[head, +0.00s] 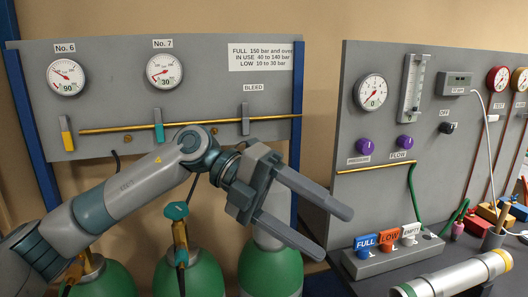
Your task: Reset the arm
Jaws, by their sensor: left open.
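My left arm comes in from the lower left of the head view and crosses in front of the green cylinders. My left gripper (332,232) points to the lower right, with its two grey fingers spread apart. Nothing is between the fingers. The gripper is in front of the gap between the left gauge panel (105,100) and the right panel (318,150). My right gripper is not in the view.
Green cylinders (278,268) with valves stand below the left panel. On the dark bench to the right are a block with FULL, LOW and EMPTY tags (389,238), a lying metal cylinder (455,277) and small coloured items. A brass pipe (200,124) crosses the left panel.

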